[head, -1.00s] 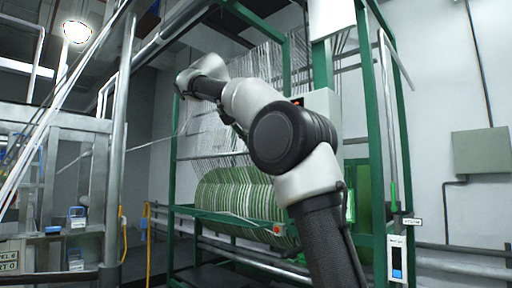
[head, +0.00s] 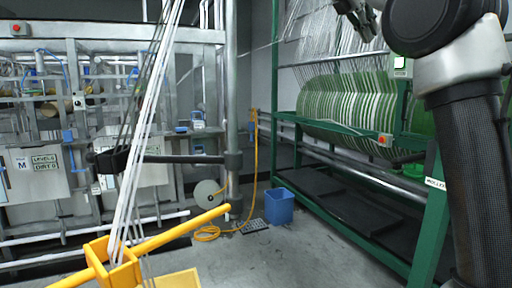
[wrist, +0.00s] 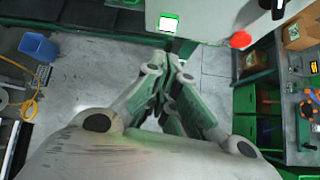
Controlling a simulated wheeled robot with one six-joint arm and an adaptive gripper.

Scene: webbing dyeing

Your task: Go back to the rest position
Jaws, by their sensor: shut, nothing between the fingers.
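My gripper (wrist: 166,90) is in the middle of the wrist view, fingers together and empty, with grey floor below it. In the head view my gripper (head: 358,20) shows at the top, right of centre, partly cut off by the frame edge. My arm is raised along the right side of the head view, in front of part of the green machine frame (head: 430,215). The fingertips look clear of everything in the wrist view.
Green-and-white webbing (head: 345,105) is wound in the green frame. A blue bin (head: 279,206) and a yellow hose (head: 207,234) are on the floor. A yellow bar frame (head: 170,233) stands close in front. A workbench (wrist: 301,115) is right in the wrist view. Floor between is open.

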